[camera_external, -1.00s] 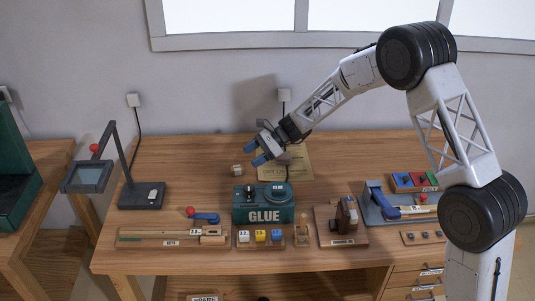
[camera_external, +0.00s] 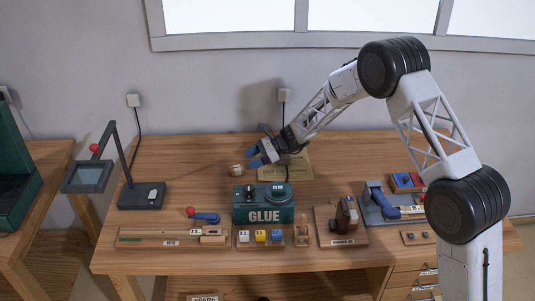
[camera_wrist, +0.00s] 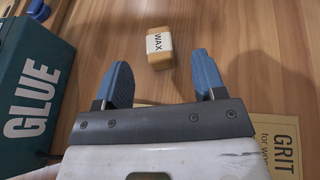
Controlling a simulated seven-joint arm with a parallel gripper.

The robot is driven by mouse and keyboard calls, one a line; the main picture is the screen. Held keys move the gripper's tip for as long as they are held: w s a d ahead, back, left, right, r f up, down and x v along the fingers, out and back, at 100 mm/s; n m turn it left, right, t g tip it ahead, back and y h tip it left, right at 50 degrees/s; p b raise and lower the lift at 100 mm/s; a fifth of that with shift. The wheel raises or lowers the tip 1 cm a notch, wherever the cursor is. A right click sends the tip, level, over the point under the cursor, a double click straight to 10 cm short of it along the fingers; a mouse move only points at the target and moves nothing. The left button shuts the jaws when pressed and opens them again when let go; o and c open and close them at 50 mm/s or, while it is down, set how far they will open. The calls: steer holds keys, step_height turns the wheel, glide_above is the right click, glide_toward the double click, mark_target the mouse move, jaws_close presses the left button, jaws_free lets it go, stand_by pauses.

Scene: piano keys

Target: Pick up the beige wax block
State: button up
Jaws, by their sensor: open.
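The beige wax block (camera_external: 237,170) lies on the table behind the glue box. In the wrist view the wax block (camera_wrist: 159,47) shows a white label reading WAX, and it sits ahead of the fingertips, roughly between their lines. My gripper (camera_external: 256,157) has blue fingers and is to the right of the block, low over the table. In the wrist view my gripper (camera_wrist: 158,72) is open and empty, its two fingers spread wider than the block. The block is apart from both fingers.
The green glue box (camera_external: 263,205) stands in front of the block. Sandpaper sheets marked GRIT (camera_external: 298,168) lie under and right of my gripper. A magnifier lamp (camera_external: 142,194) stands at the left. The table left of the block is clear.

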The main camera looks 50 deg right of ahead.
mark_target(232, 169)
steer(key=shift+x, duration=1)
steer(key=shift+a, duration=0.1)
steer(key=shift+x, duration=2.55)
steer(key=shift+s, duration=0.1)
steer(key=shift+c, duration=0.5)
steer(key=c, duration=0.9)
steer(key=shift+r, duration=5)
